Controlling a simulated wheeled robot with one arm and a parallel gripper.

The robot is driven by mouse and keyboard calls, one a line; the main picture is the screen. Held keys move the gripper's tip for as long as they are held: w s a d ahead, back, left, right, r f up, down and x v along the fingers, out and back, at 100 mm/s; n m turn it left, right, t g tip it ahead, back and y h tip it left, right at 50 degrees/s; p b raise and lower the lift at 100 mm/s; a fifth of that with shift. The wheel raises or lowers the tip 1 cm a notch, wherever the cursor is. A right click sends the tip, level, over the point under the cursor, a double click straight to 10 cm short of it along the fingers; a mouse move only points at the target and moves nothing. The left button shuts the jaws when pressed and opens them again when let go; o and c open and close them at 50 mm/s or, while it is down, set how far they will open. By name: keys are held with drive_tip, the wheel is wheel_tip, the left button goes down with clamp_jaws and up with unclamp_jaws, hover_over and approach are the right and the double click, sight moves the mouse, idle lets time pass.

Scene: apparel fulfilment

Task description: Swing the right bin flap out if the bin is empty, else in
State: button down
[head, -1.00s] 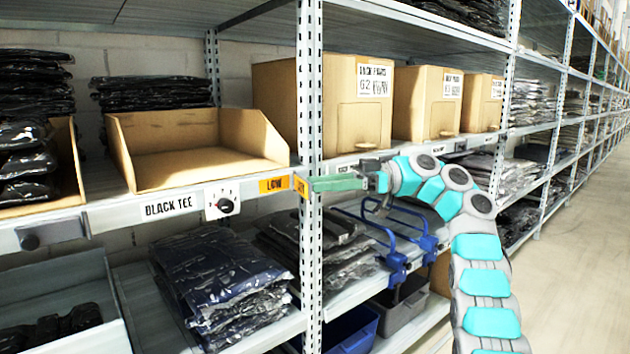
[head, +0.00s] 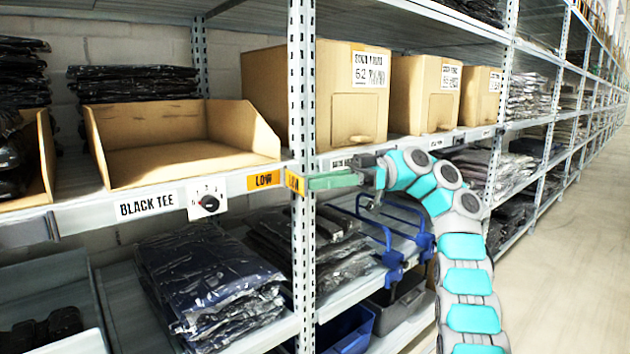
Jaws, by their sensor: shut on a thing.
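The bin above the BLACK TEE label is an open cardboard box (head: 190,165); its visible floor is bare, with no garments seen in it. An orange plate marked LOW (head: 263,180) is on the shelf edge at its right. A small orange flap (head: 294,183) stands beside it, in front of the upright post, its lettering too small to read. My gripper (head: 311,183), with green fingers, reaches in from the right, and its tips are shut on the flap's right end. The fingers hide that end.
The perforated post (head: 302,80) rises right behind the flap. Closed cartons (head: 340,120) stand to the right. Bagged garments (head: 210,275) lie below. The aisle at right is clear.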

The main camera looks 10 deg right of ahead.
drive_tip(key=shift+f, duration=0.3)
drive_tip(key=c, duration=1.1)
unclamp_jaws()
drive_tip(key=o, duration=0.4)
drive_tip(key=shift+d+r, duration=0.1)
drive_tip(key=shift+r, duration=0.05)
